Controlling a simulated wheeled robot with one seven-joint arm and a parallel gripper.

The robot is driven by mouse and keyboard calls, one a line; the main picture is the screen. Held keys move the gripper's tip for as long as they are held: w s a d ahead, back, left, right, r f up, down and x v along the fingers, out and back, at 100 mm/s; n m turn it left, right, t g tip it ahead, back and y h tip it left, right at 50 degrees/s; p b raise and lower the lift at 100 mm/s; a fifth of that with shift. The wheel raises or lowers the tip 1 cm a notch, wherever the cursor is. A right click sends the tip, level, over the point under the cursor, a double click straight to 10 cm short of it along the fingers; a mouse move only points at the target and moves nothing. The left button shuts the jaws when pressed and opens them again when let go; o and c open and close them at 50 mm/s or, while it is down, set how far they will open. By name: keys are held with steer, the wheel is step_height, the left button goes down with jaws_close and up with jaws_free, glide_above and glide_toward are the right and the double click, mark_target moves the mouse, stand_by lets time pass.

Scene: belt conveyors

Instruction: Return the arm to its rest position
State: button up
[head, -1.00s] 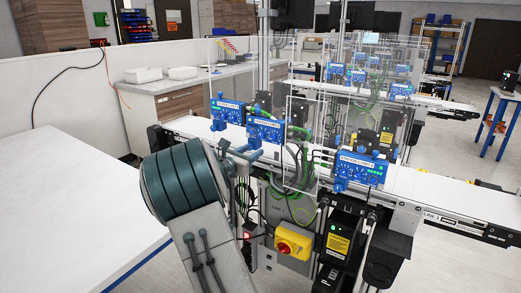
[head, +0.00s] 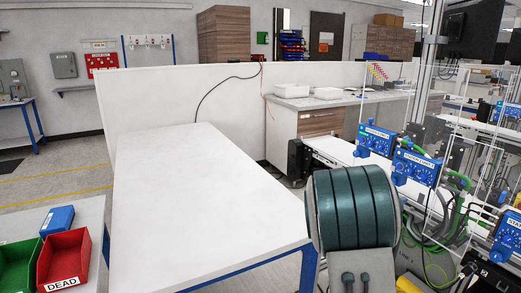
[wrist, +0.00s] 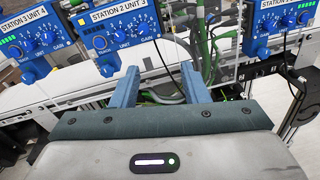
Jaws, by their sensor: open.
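My gripper (wrist: 159,80) shows in the wrist view with its two blue fingers apart and nothing between them. It points toward the conveyor line, with cables and a pale belt beyond the fingers. My arm's teal-banded link (head: 355,207) stands at the lower right of the head view, in front of the conveyor. The gripper itself cannot be made out in the head view.
Blue station units (head: 415,167) line the conveyor at right; the wrist view shows the STATION 2 UNIT 3 box (wrist: 115,30). A bare white table (head: 190,200) fills the centre. Red (head: 65,257) and green bins sit on a bench at lower left.

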steer(key=s+a+f+m+g+y, duration=0.2)
steer(key=s+a+m+y, duration=0.25)
steer(key=s, duration=0.35)
steer(key=s+a+f+m+g+y, duration=0.2)
steer(key=s+a+f+m+y, duration=0.1)
steer(key=s+m, duration=0.4)
steer(key=s+a+f+m+t+y, duration=0.1)
steer(key=s+a+m+y, duration=0.3)
steer(key=s+a, duration=0.3)
steer(key=s+a+f+m+t+y, duration=0.1)
steer(key=s+a+m+y, duration=0.3)
steer(key=s+a, duration=0.4)
steer(key=a+f+y, duration=0.1)
steer(key=a, duration=0.3)
steer(key=shift+a, duration=0.3)
steer(key=shift+c, duration=0.5)
